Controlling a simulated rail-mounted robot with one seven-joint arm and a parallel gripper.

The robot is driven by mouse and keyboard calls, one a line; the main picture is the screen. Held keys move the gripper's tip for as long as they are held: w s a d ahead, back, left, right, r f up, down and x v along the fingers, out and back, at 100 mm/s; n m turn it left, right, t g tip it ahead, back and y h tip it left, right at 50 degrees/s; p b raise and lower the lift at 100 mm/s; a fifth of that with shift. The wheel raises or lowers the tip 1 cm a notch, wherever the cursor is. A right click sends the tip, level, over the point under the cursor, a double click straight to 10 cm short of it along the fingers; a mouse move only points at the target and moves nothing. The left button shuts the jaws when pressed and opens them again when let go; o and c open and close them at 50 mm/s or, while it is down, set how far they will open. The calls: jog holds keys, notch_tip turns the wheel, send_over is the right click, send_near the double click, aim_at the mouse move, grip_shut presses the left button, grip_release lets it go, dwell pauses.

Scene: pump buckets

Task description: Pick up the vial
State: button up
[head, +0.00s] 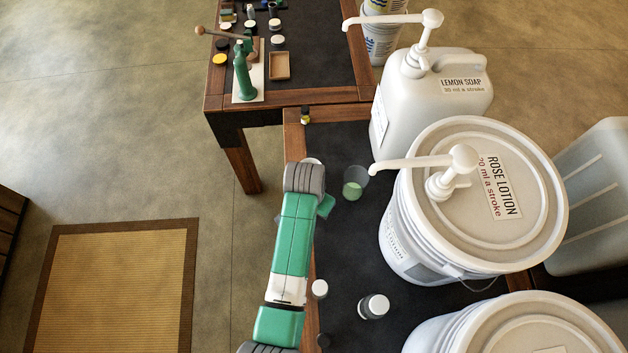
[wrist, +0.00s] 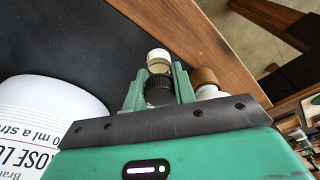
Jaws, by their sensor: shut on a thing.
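My gripper (wrist: 160,86) shows in the wrist view with its two green fingers closed on the vial (wrist: 158,90), whose black ribbed cap sits between them. A pale, round, glassy part shows just beyond the cap; I cannot tell whether it belongs to the same vial. In the head view my gripper (head: 325,207) is over the left edge of the dark table, mostly hidden by my arm. The held vial is hidden there. I cannot tell whether it touches the table.
The rose lotion bucket (head: 405,240) and lemon soap jug (head: 400,110) stand right. A small yellow vial (head: 305,115) is at the table's far corner. Bottles (head: 373,307) stand nearer. A brown-capped bottle (wrist: 205,80) is beside my fingers.

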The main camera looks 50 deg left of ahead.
jog(key=s+d, duration=0.3)
jog(key=s, duration=0.1)
jog(key=s+d+p, duration=0.1)
jog(key=s+d, duration=0.1)
jog(key=s, duration=0.2)
jog(key=s+d+r, duration=0.1)
jog(key=s+d, duration=0.2)
jog(key=s, duration=0.2)
jog(key=shift+d, duration=0.3)
